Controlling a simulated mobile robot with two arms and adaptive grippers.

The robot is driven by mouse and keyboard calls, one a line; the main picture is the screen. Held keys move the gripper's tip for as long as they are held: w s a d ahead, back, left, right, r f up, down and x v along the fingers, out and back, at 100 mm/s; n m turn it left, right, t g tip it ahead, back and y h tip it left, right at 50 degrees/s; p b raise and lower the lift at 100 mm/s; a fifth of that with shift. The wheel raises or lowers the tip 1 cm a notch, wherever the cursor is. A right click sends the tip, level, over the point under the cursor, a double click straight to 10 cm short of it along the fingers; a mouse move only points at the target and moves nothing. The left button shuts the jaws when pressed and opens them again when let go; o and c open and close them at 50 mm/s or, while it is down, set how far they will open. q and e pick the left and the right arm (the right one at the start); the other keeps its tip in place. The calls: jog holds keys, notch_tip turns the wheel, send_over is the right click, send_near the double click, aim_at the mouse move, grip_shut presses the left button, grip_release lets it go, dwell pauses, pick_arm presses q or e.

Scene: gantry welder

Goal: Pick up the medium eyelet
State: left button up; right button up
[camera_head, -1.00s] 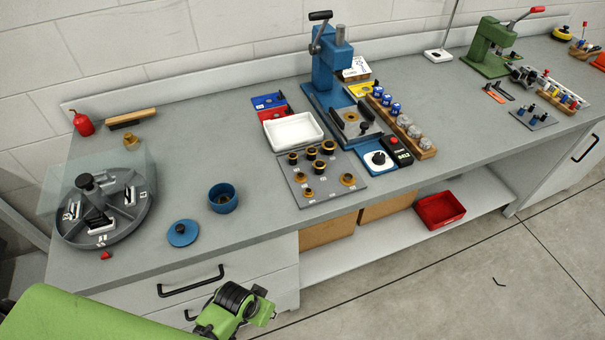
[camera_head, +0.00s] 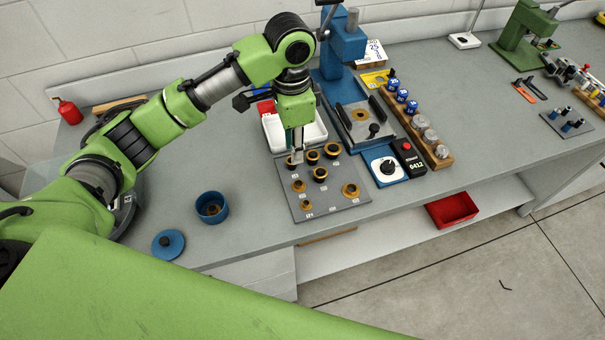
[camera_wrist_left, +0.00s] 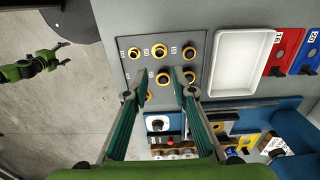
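A grey plate (camera_head: 334,207) on the bench carries several brass eyelet parts, some with dark collars. Labels are too small to tell which is medium. My left gripper (camera_head: 297,156) points down over the plate's back left. In the left wrist view my left gripper (camera_wrist_left: 158,78) is open and empty, its fingers apart above the rings. My right arm's end (camera_wrist_left: 60,53) shows small over the floor.
A white tray (camera_head: 275,133) lies behind the plate. A blue press (camera_head: 340,50), a dial box (camera_head: 388,168) and a wooden rack (camera_head: 437,158) stand to the right. A blue pot (camera_head: 211,207) and its lid (camera_head: 168,244) are at left. The bench between pot and plate is clear.

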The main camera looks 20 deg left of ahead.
pick_arm(q)
jog(key=p, duration=0.1)
send_over(295, 184)
notch_tip(295, 184, down, 8)
jog(key=shift+a+r, duration=0.1)
jog(key=shift+r, duration=0.15)
jog(key=shift+s+f+p, duration=0.1)
jog(key=shift+f+p, duration=0.2)
jog(key=shift+f, duration=0.15)
notch_tip(295, 184, down, 4)
jog(key=shift+f+p, duration=0.2)
jog(key=shift+p, duration=0.6)
jog(key=shift+f, duration=0.25)
jog(key=c, duration=0.5)
pick_arm(e)
jog(key=shift+s+a+r, duration=0.1)
jog(key=shift+s+r, duration=0.3)
jog(key=shift+r, duration=0.4)
jog(key=shift+s+r, duration=0.35)
jog(key=shift+r, duration=0.45)
